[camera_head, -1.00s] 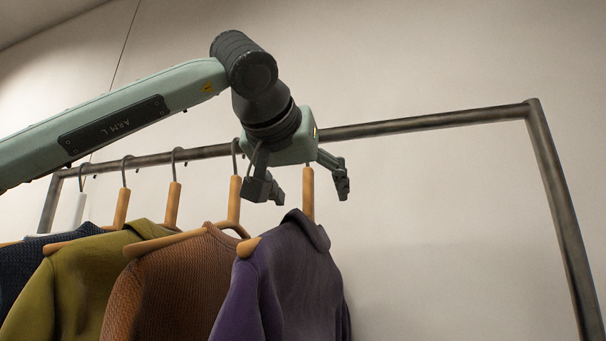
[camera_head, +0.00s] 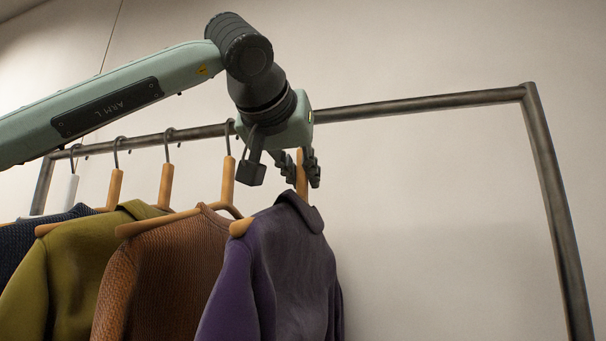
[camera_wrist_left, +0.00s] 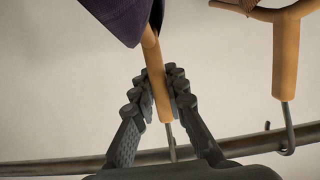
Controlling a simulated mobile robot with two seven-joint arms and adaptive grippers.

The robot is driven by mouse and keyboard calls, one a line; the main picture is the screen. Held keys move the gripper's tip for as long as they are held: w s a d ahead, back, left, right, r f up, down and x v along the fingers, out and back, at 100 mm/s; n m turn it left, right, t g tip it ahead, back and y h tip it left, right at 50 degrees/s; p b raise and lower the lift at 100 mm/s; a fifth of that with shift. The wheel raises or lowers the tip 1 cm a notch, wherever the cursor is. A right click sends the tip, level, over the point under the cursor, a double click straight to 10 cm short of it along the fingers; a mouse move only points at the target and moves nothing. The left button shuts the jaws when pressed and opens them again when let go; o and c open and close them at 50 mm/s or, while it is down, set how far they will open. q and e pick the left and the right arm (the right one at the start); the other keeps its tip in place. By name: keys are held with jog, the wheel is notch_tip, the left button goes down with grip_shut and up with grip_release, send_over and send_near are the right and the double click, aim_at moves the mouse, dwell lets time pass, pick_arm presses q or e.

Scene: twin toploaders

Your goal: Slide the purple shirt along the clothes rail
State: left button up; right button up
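The purple shirt (camera_head: 290,265) hangs at the right end of the row of clothes, on a hanger with a wooden neck (camera_head: 302,178). My left gripper (camera_head: 300,168) is shut on that neck, with a finger on each side, just below the rail (camera_head: 420,106). In the left wrist view, the picture is upside down: the gripper's fingers (camera_wrist_left: 158,95) close around the wooden neck (camera_wrist_left: 155,70), and the purple shirt (camera_wrist_left: 120,15) shows at the top. The metal hook runs to the rail (camera_wrist_left: 70,167). My right gripper is not in view.
A rust-brown sweater (camera_head: 165,275) hangs close to the left of the purple shirt, then an olive one (camera_head: 65,270) and a dark blue one (camera_head: 25,245). The rail is bare to the right, up to the upright post (camera_head: 555,215).

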pick_arm(q)
grip_shut()
jog(key=shift+r, duration=0.1)
jog(key=shift+r+p, duration=0.2)
jog(key=shift+p, duration=0.2)
jog(key=s+d, duration=0.4)
jog(key=d, duration=0.8)
jog(key=s+d+p, duration=0.1)
jog(key=s+d, duration=0.2)
jog(key=d, duration=0.8)
jog(key=shift+s+d, duration=0.35)
jog(key=shift+d, duration=0.05)
dwell(0.4)
jog(key=shift+f, duration=0.25)
dwell(1.2)
jog(key=o, duration=0.7)
grip_release()
